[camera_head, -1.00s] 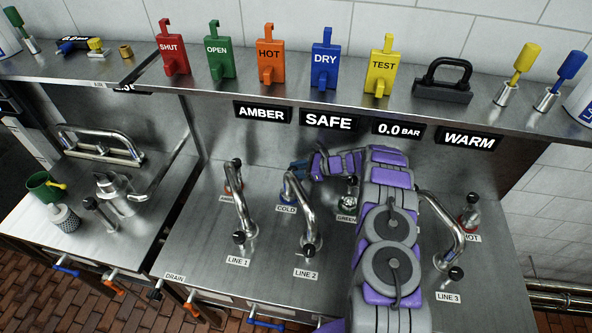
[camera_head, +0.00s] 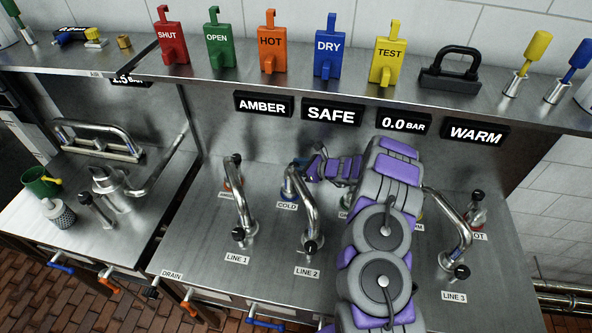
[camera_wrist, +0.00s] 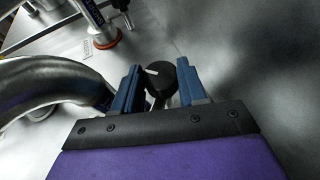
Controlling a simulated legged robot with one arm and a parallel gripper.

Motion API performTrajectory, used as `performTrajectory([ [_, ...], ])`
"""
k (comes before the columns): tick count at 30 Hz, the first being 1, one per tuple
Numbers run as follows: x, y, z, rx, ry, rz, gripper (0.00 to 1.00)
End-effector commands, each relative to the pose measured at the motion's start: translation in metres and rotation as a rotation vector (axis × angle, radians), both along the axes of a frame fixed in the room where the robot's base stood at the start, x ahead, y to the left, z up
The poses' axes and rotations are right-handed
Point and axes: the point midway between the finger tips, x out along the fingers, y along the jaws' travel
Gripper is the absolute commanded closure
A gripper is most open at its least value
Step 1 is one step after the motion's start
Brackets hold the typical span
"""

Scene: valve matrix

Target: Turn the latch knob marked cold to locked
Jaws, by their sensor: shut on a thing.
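The black cold latch knob (camera_wrist: 160,84) shows in the wrist view between the two blue fingers of my gripper (camera_wrist: 158,83), which is shut on it. A short white mark shows on the knob's top. In the head view the COLD label (camera_head: 287,205) is on the steel counter behind the LINE 2 tap. My gripper (camera_head: 301,164) reaches in from the right behind that tap. The knob itself is mostly hidden there by the curved spout and my gripper, and its locked position cannot be read.
The curved LINE 2 spout (camera_head: 302,200) stands close to my gripper and also fills the left of the wrist view (camera_wrist: 50,85). Another knob with an orange base (camera_wrist: 105,40) is nearby. The LINE 1 spout (camera_head: 240,200) is to the left. A shelf (camera_head: 340,88) with coloured tags overhangs behind.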

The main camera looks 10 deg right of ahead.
Motion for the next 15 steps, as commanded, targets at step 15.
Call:
performTrajectory([
  [15,-0.0007,-0.0032,0.0014,0.005,-0.001,-0.08,0.89],
])
